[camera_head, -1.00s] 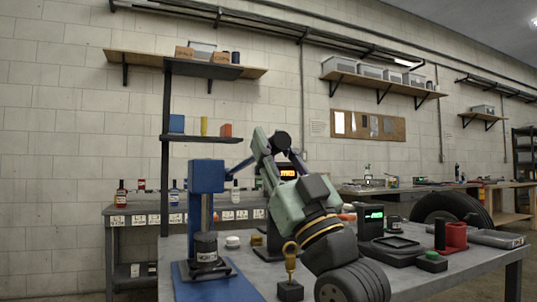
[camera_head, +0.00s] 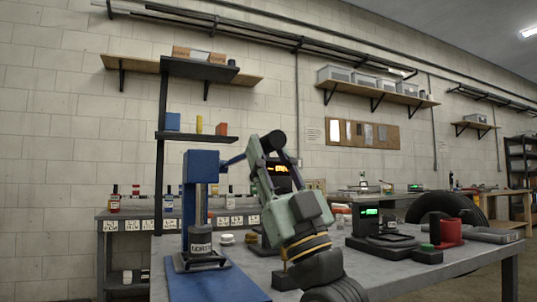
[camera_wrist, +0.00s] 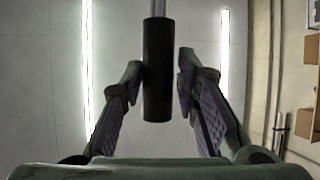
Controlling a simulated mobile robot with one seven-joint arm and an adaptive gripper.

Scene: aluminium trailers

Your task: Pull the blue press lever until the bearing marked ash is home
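The blue press (camera_head: 202,170) stands on its blue base plate (camera_head: 205,283) at the left of the bench. A dark cylinder with a pale label (camera_head: 201,243) stands at the foot of its column; the label is too small to read surely. I cannot make out the mark ash on anything. In the wrist view a black grip (camera_wrist: 158,70) on a metal rod hangs between the fingers of my gripper (camera_wrist: 161,62). The fingers are spread, with a narrow gap at the right of the grip; contact at the left is unclear. In the head view my arm hides part of the bench.
Small white discs (camera_head: 226,239) lie right of the press. A black device with a green display (camera_head: 369,222), a red holder (camera_head: 447,232) and a green-topped black block (camera_head: 428,255) stand at the right. A shelf post (camera_head: 160,150) rises behind the press.

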